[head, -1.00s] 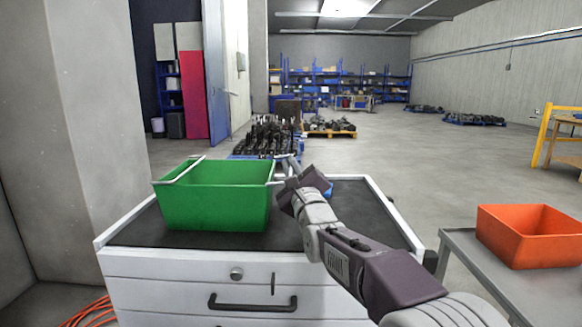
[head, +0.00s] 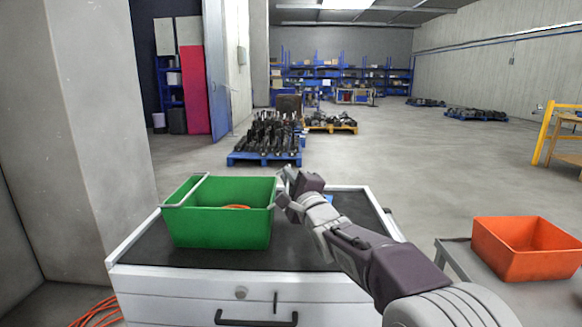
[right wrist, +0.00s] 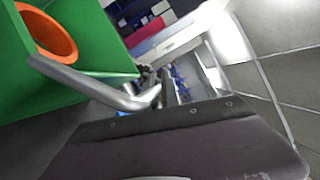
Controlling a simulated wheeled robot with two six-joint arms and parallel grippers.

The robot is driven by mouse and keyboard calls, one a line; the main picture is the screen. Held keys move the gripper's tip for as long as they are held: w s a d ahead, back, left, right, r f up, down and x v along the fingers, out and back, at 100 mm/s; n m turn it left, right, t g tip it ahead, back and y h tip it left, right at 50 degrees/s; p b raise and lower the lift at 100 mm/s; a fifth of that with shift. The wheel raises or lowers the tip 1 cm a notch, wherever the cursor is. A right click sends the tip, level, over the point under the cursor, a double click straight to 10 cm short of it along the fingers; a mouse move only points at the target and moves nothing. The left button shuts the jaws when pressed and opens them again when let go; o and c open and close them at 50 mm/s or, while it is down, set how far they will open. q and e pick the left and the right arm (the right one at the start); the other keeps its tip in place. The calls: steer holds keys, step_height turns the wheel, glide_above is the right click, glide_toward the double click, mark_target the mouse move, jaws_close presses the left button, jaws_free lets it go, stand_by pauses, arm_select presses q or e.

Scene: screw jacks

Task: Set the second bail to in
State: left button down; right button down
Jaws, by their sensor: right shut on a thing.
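A green crate (head: 218,222) stands on the dark top of the cabinet, with a round orange thing (head: 236,207) inside. One pale bail (head: 186,190) lies across its left end. My right gripper (head: 285,183) is at the crate's right end, shut on the other bail, which it mostly hides in the head view. In the right wrist view that grey bail (right wrist: 95,88) runs from the green crate wall (right wrist: 95,50) down to the dark gripper body. The orange thing (right wrist: 48,35) shows there too. My left gripper is not in view.
The cabinet (head: 160,255) has a dark top that is clear in front of the crate. An orange bin (head: 525,250) sits on a grey table at right. A loaded blue pallet (head: 265,158) stands on the floor behind. A concrete pillar is close at left.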

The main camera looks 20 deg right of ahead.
steer(key=w+a+r+n+g+h+p, duration=0.1)
steer(key=a+r+n+g+h+p, duration=0.3)
steer(key=n+p, duration=1.4)
steer(key=w+a+f+n+g+h+p, duration=0.1)
steer(key=a+f+g+h+p, duration=0.1)
steer(key=p, duration=2.2)
steer(key=shift+w+a+f+g+h, duration=0.25)
steer(key=shift+a+f+h, duration=0.55)
steer(key=shift+a+f, duration=0.65)
steer(key=shift+d+f, duration=0.25)
